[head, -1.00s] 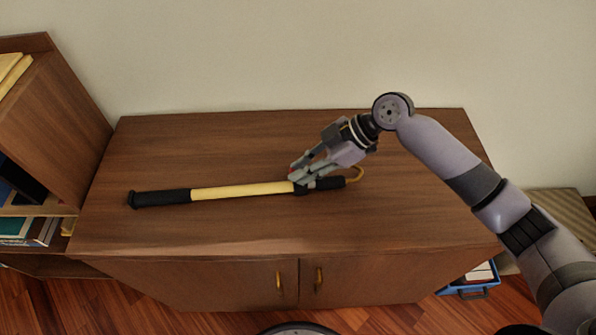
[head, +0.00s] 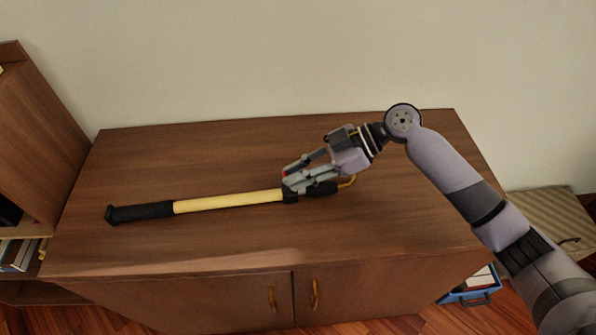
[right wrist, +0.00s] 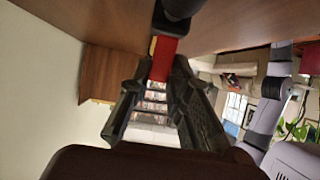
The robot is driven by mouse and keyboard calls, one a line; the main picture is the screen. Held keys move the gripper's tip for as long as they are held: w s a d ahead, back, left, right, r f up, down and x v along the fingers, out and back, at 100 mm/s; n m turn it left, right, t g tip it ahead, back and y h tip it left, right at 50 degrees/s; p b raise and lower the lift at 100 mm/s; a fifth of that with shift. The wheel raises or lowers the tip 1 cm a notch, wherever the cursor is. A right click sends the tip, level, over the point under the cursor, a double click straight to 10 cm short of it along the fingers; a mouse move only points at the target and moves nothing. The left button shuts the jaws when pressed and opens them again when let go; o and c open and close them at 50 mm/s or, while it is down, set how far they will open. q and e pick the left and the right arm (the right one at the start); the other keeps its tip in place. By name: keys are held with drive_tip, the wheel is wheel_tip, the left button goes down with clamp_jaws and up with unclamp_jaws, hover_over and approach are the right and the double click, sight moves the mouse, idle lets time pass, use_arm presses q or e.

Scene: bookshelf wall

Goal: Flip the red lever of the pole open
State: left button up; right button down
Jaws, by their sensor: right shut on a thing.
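The pole (head: 228,201) lies along the cabinet top, with a yellow shaft, a black grip at the left and a black right end with a yellow hook. My right gripper (head: 288,180) is at the black fitting right of the yellow shaft. The red lever (right wrist: 163,59) shows in the right wrist view, standing out from the black fitting. The right gripper's fingertips (right wrist: 162,80) are shut on it. In the head view the fingers hide most of the lever. My left gripper is in neither view.
The wooden cabinet top (head: 200,155) is clear around the pole. A wall stands behind it and a bookshelf (head: 38,135) at the left. A blue box (head: 470,297) sits on the floor at the right, near a striped surface (head: 548,222).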

drive_tip(key=c, duration=1.5)
unclamp_jaws()
drive_tip(key=shift+d, duration=0.1)
drive_tip(key=v, duration=1.2)
